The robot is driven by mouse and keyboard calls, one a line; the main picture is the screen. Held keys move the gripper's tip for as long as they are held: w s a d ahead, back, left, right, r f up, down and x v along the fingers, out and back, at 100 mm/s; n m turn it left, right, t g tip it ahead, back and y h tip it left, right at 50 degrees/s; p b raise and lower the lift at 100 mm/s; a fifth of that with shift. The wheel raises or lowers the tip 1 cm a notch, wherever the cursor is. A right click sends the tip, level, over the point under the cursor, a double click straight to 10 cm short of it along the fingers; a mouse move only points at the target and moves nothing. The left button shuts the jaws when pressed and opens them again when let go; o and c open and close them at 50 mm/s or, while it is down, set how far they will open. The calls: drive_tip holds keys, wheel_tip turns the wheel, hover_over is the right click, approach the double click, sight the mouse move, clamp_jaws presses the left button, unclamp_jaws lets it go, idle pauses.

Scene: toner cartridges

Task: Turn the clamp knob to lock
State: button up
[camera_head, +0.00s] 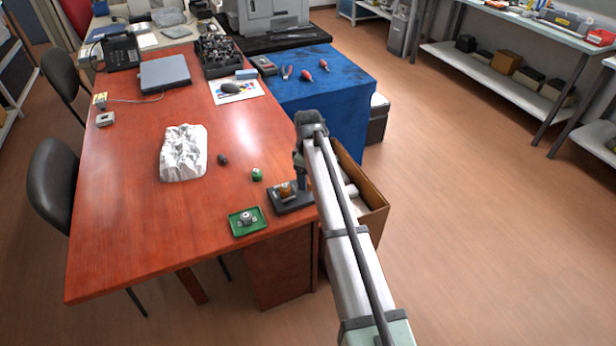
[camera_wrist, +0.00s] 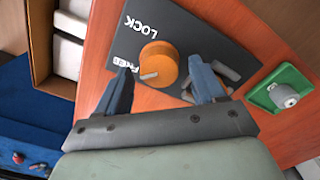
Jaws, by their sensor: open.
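The clamp knob (camera_wrist: 159,64) is a round orange-brown knob with a pale pointer bar, on a dark plate (camera_wrist: 185,30) printed with LOCK and a second, partly hidden word starting with "FR". The pointer lies on the side of that second word. In the head view the knob (camera_head: 286,190) sits on the dark fixture near the table's right front corner. My gripper (camera_wrist: 160,80) is open, with one finger on each side of the knob in the wrist view. I cannot tell whether the fingers touch it. My arm comes in from the lower right in the head view.
A green tray (camera_wrist: 259,92) holding a small grey metal part (camera_wrist: 284,95) lies beside the plate. A small green object (camera_head: 257,174) and crumpled white paper (camera_head: 184,153) lie farther back. An open cardboard box (camera_head: 374,207) stands against the table's right side.

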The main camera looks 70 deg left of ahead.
drive_tip(key=shift+f, duration=0.25)
drive_tip(key=shift+c, duration=0.4)
drive_tip(key=c, duration=1)
